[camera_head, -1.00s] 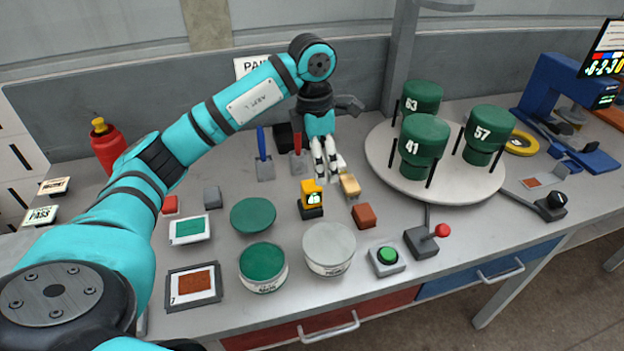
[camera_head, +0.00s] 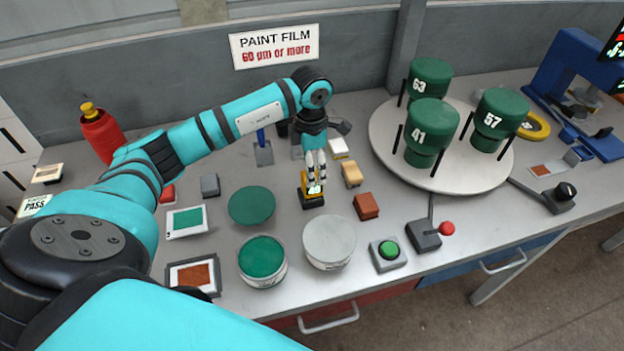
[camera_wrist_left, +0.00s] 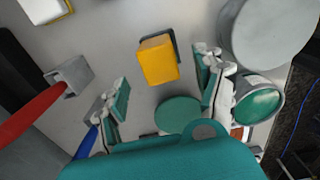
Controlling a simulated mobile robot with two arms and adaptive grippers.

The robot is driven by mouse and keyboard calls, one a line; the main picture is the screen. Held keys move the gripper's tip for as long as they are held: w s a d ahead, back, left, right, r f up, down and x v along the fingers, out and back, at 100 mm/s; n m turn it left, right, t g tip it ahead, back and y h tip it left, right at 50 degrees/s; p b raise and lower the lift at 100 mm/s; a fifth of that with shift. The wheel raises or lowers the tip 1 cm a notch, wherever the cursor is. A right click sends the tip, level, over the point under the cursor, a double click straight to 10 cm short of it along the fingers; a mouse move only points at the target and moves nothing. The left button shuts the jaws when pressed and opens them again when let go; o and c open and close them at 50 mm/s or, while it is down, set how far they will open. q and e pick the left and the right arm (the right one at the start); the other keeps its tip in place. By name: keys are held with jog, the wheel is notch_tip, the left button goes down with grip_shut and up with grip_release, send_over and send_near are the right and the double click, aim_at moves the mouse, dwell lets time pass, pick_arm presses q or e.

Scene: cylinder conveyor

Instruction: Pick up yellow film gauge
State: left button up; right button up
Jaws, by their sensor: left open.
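The yellow film gauge (camera_head: 312,194) stands upright on the grey bench near the middle, with a dark base and a small lit screen. It also shows in the left wrist view (camera_wrist_left: 158,62) as a yellow block with a dark edge. My left gripper (camera_head: 316,180) is open, close above and behind the gauge in the head view. In the left wrist view its two fingers (camera_wrist_left: 163,88) are spread wide, with the gauge beyond the tips and between their lines. I cannot see any contact. My right gripper is not in view.
A tan block (camera_head: 351,174) and a brown block (camera_head: 366,206) stand just right of the gauge. A green disc (camera_head: 252,206) lies to its left. A grey-lidded can (camera_head: 329,242) and a green can (camera_head: 262,262) stand in front. A round platform (camera_head: 440,178) holds green cylinders.

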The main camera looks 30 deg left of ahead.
pick_arm(q)
jog(key=shift+f, duration=0.15)
jog(key=shift+f+p, duration=0.3)
jog(key=shift+p, duration=0.05)
notch_tip(320, 180, down, 4)
jog(key=shift+w+f+p, duration=0.15)
jog(key=shift+f+p, duration=0.05)
jog(key=shift+p, duration=0.8)
jog(key=shift+f, duration=0.15)
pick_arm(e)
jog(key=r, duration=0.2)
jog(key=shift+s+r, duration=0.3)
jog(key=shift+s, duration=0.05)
